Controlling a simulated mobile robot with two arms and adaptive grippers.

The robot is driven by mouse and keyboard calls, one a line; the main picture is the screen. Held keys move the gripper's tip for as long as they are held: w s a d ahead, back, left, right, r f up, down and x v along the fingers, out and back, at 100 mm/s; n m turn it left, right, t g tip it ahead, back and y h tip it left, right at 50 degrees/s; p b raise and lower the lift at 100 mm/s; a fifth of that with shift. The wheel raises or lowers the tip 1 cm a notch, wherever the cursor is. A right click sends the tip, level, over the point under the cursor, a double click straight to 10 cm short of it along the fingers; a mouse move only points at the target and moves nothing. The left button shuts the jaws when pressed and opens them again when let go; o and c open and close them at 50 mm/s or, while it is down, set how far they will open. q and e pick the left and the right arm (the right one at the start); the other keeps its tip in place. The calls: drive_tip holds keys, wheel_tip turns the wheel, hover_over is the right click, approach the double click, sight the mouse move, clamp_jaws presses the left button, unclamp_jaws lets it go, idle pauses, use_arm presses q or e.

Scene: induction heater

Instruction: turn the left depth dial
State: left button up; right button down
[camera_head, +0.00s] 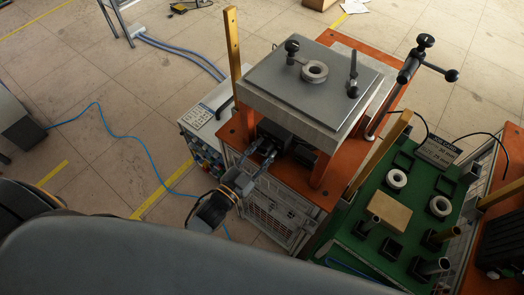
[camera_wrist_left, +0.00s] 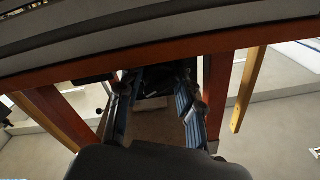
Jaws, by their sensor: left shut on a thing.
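The induction heater (camera_head: 310,95) has a grey top plate on orange posts. My left gripper (camera_head: 266,152) reaches in under the plate's front edge, at the front left of the orange frame. It is shut on a dark part (camera_wrist_left: 152,82) there, which I take for the left depth dial. In the left wrist view the two fingers (camera_wrist_left: 155,105) stand on either side of this dark part. The dial's face and markings are hidden by the fingers and by shadow. My right gripper is not in view.
Orange posts (camera_wrist_left: 218,95) and the plate's underside (camera_wrist_left: 150,45) close in around the left gripper. A wooden upright (camera_head: 232,50) stands at the left. A green board (camera_head: 350,235) with rings and a wooden block lies at the right. A blue cable (camera_head: 125,137) runs over the floor.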

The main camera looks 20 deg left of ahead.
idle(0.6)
use_arm(q)
drive_tip(key=o, duration=1.2)
drive_tip(key=shift+m, duration=0.3)
drive_tip(key=shift+c, duration=0.2)
drive_tip(key=v, duration=1.2)
drive_tip(key=shift+f, duration=0.15)
